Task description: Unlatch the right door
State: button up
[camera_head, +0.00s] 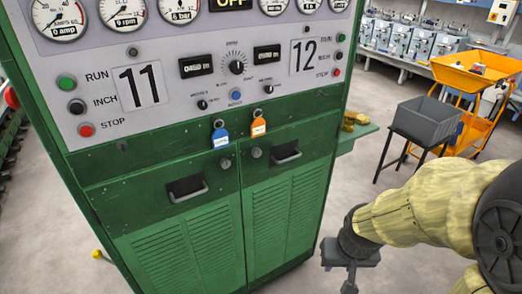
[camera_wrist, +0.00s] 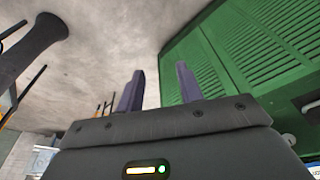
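A green cabinet stands in front of me with two louvred doors. The right door (camera_head: 279,213) has a dark recessed handle (camera_head: 286,155) and a round dark latch knob (camera_head: 256,153) near its top left corner. The left door (camera_head: 190,245) has its own handle (camera_head: 187,188) and knob (camera_head: 225,163). My gripper (camera_head: 348,284) is at the lower right of the head view, beside the cabinet and apart from it. In the wrist view my gripper (camera_wrist: 158,85) shows two separated fingers with nothing between them; the green louvred door (camera_wrist: 250,50) is to their right.
Blue (camera_head: 220,137) and orange (camera_head: 258,127) tags hang above the doors. A control panel with gauges and buttons is above. A grey bin (camera_head: 428,120) on a black stand and an orange cart (camera_head: 475,85) are at the right. Floor between cabinet and stand is clear.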

jog(key=shift+w+a, duration=0.1)
jog(key=shift+o, duration=0.2)
jog(key=shift+s, duration=0.2)
jog(key=o, duration=0.3)
jog(key=shift+s, duration=0.15)
jog(key=w+a+f+n+t+y+p, duration=0.1)
jog(key=w+a+n+t+p, duration=0.15)
jog(key=w, duration=0.55)
jog(key=w+a+f+n+t+y+p, duration=0.1)
jog(key=w+f+n+t+y, duration=0.2)
jog(key=w, duration=0.5)
jog(key=w+a+r+n+t+y+p, duration=0.2)
jog(key=w+a+r+n+t+y, duration=0.1)
jog(key=w+a+r+t+y, duration=0.3)
jog(key=shift+w+a+n+y+p, duration=0.3)
jog(key=shift+w+n+y, duration=0.1)
jog(key=shift+w, duration=0.4)
